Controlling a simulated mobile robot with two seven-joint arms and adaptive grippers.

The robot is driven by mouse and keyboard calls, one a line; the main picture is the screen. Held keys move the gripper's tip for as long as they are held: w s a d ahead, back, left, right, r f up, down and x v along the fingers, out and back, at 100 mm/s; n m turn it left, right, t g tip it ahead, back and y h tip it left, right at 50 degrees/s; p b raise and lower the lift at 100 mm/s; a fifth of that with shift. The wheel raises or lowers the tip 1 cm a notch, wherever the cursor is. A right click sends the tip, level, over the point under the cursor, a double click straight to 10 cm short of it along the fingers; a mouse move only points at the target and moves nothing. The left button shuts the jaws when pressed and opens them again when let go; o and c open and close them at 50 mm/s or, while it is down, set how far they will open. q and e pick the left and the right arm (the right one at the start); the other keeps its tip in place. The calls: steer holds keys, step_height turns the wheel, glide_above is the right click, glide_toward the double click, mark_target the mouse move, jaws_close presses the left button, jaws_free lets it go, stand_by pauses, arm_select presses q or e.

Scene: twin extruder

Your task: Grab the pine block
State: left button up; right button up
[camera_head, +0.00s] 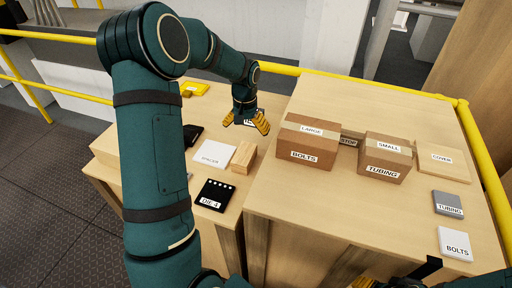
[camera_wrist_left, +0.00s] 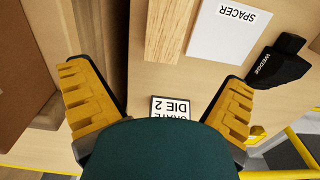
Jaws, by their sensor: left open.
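The pine block (camera_head: 243,157) is a light wooden block lying on the left table, beside the white spacer card. My left gripper (camera_head: 246,122) is open and empty, above the table just behind the block. In the left wrist view the block (camera_wrist_left: 168,30) shows at the top, its far part cut off by the frame. It lies ahead of the open fingers (camera_wrist_left: 158,78), not between them. My right gripper shows only as a bit of yellow finger (camera_head: 364,283) at the bottom edge of the head view; its state is unclear.
The white spacer (camera_head: 213,153) and black DIE 4 plate (camera_head: 215,195) lie near the block. A DIE 2 plate (camera_wrist_left: 171,106) is partly hidden by my gripper. A dark wedge (camera_wrist_left: 279,62) lies beyond the spacer. A bolts box (camera_head: 306,143) stands on the right table.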

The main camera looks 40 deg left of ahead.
mark_target(244, 153)
arm_select(q)
steer(key=f, duration=0.8)
steer(key=shift+s+f+b, duration=0.25)
steer(key=shift+b, duration=0.1)
steer(key=shift+s+a+f, duration=0.1)
steer(key=shift+a+f, duration=0.05)
steer(key=shift+f, duration=1.15)
steer(key=shift+s+a+f, duration=0.1)
steer(key=shift+a+f, duration=0.05)
steer(key=shift+f, duration=1.15)
steer(key=c, duration=1.4)
